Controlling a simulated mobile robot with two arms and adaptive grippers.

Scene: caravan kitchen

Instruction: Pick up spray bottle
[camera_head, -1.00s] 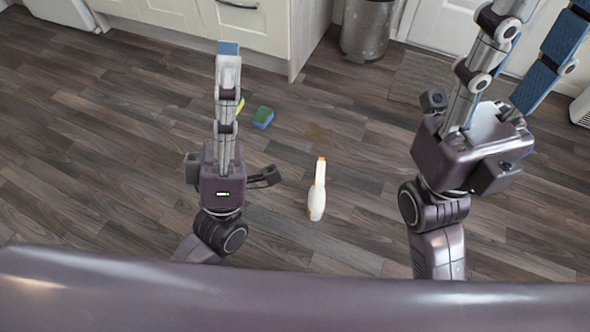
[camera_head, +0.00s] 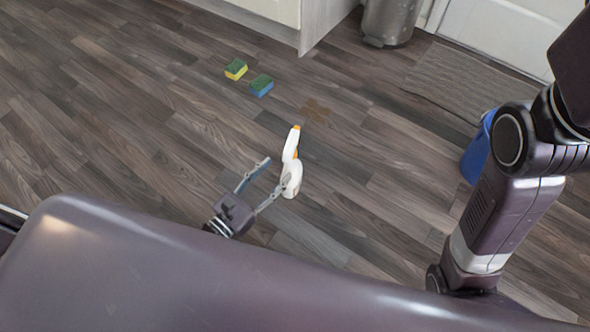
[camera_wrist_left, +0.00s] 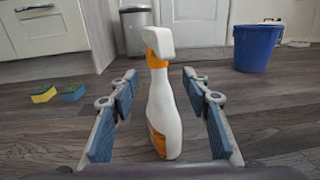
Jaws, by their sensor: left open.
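The white spray bottle (camera_head: 291,178) with orange parts stands upright on the wooden floor near the middle of the head view. It also shows in the left wrist view (camera_wrist_left: 163,120), where it appears between the two blue-padded fingers. My left gripper (camera_head: 277,168) is open, low by the floor at the bottle's left. In the head view its right fingertip overlaps the bottle's edge; I cannot tell whether they touch. The gripper holds nothing. My right arm is at the right of the head view, with its gripper out of frame.
A yellow-green sponge (camera_head: 236,69) and a blue-green sponge (camera_head: 261,85) lie behind the bottle. A brown stain (camera_head: 316,111) marks the floor nearby. A blue bucket (camera_head: 476,158) stands at right, a grey mat (camera_head: 460,80) and metal bin (camera_head: 389,22) at back. Floor on the left is clear.

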